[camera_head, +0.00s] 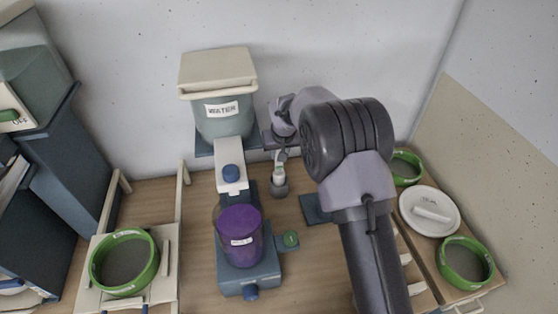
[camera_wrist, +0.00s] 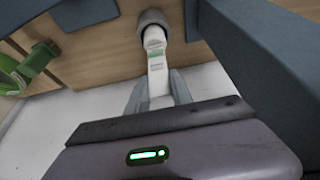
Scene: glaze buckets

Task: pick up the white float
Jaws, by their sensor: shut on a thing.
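The white float (camera_wrist: 155,52) is a slim white stick with a green band. In the wrist view it stands between the two grey fingers of my gripper (camera_wrist: 158,84), which is shut on its upper part. Its far end is at a small round grey holder (camera_wrist: 152,17); I cannot tell whether it is still inside or just clear of it. In the head view the float (camera_head: 279,171) shows upright below my gripper (camera_head: 281,154), at the grey holder (camera_head: 280,190). My arm hides part of the bench to the right.
A purple container (camera_head: 239,238) on a blue-grey stand is left of the float. A bucket labelled WATER (camera_head: 224,118) stands behind. A blue-grey block is close beside my gripper.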

